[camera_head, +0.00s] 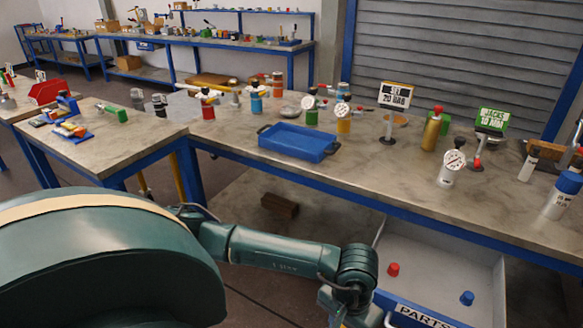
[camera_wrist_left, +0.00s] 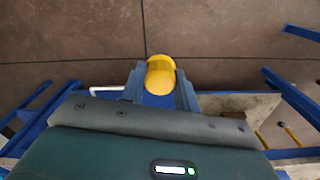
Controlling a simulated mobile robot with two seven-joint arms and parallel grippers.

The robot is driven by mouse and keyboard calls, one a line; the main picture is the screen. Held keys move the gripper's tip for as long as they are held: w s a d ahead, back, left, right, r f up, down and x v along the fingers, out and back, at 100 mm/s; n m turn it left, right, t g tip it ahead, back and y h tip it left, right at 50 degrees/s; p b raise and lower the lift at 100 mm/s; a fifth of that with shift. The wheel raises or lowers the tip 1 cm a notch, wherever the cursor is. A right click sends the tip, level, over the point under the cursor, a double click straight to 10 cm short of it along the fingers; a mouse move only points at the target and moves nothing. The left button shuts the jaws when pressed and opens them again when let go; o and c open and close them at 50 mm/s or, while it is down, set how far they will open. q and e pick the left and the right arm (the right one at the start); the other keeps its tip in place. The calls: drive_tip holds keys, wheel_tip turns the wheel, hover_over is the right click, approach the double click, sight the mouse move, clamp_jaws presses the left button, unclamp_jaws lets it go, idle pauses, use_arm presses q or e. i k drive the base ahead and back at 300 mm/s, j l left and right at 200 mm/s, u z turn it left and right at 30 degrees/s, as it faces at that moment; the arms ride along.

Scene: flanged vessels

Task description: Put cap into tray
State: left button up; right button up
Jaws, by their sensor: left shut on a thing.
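My left gripper (camera_wrist_left: 160,82) is shut on a yellow cap (camera_wrist_left: 160,73), with its blue fingers on either side of the cap. In the head view my left arm reaches from the left to the open drawer, and its gripper is hidden or cut off at the bottom edge. The blue tray (camera_head: 297,141) stands on the long workbench, apart from the gripper, and looks empty. A red cap (camera_head: 393,269) and a blue cap (camera_head: 467,298) are in the drawer (camera_head: 430,275) labelled PARTS. My right gripper is not in view.
Several flanged vessels stand on the workbench around the tray, among them a yellow one (camera_head: 343,119) and a green one (camera_head: 311,112). Two signs (camera_head: 395,96) (camera_head: 492,121) stand further right. The bench (camera_head: 370,170) is clear just right of the tray.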

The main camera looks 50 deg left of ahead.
sight(297, 144)
drive_tip(key=i+j+z, duration=0.15)
drive_tip(key=j, duration=0.95)
drive_tip(key=i+j+z, duration=0.15)
drive_tip(key=j, duration=0.95)
drive_tip(key=j+z, duration=0.15)
drive_tip(key=j, duration=0.95)
drive_tip(key=i+j, duration=0.15)
drive_tip(key=j, duration=0.15)
drive_tip(key=i+j, duration=0.3)
drive_tip(key=i, duration=0.15)
drive_tip(key=l+z, duration=0.05)
